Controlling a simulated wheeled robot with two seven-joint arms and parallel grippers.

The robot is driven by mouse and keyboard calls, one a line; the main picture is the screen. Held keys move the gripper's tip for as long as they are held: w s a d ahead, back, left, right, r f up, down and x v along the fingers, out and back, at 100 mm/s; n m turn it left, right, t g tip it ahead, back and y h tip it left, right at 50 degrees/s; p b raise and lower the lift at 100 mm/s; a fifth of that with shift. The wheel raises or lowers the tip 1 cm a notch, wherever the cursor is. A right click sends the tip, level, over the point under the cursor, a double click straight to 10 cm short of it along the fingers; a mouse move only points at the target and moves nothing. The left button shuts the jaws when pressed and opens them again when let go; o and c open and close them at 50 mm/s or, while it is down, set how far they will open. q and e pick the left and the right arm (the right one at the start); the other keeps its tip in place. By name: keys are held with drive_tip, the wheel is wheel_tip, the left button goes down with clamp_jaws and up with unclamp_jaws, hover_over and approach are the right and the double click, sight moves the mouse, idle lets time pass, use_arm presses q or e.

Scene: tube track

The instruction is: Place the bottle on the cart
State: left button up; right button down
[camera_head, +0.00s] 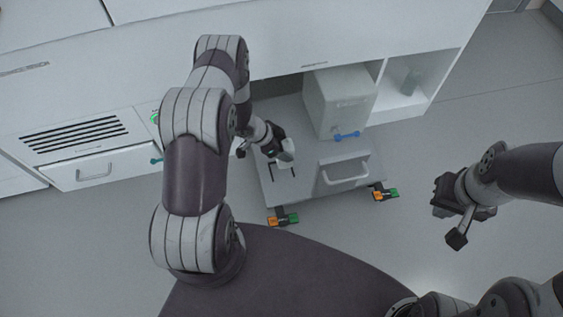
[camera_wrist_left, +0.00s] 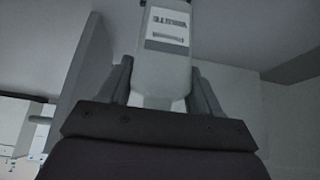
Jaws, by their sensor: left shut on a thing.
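A white bottle (camera_head: 284,158) is in my left gripper (camera_head: 272,148), above the left part of the grey cart (camera_head: 270,193). The head view does not show clearly whether its base touches the cart top. In the left wrist view the bottle (camera_wrist_left: 166,62) with a printed label stands between the two fingers of my left gripper (camera_wrist_left: 162,85), which is shut on it. My right gripper (camera_head: 458,215) hangs over the floor to the right of the cart; its finger gap is not clear.
A white box-shaped device (camera_head: 338,100) with a blue handle stands on the cart's back right. The cart has a front handle (camera_head: 344,173) and orange-green feet (camera_head: 283,220). A translucent container (camera_head: 410,82) sits in the cabinet shelf. Cabinets border the cart behind.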

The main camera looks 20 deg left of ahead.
use_arm(q)
drive_tip(key=shift+s+a+f, duration=0.1)
drive_tip(key=shift+s+f, duration=0.25)
drive_tip(key=shift+s, duration=0.1)
wheel_tip(320, 180, down, 4)
drive_tip(key=b, duration=0.3)
drive_tip(key=shift+s+f, duration=0.1)
drive_tip(key=shift+r, duration=0.2)
drive_tip(key=shift+f, duration=0.15)
drive_tip(key=o, duration=1)
drive_tip(key=shift+o, duration=0.2)
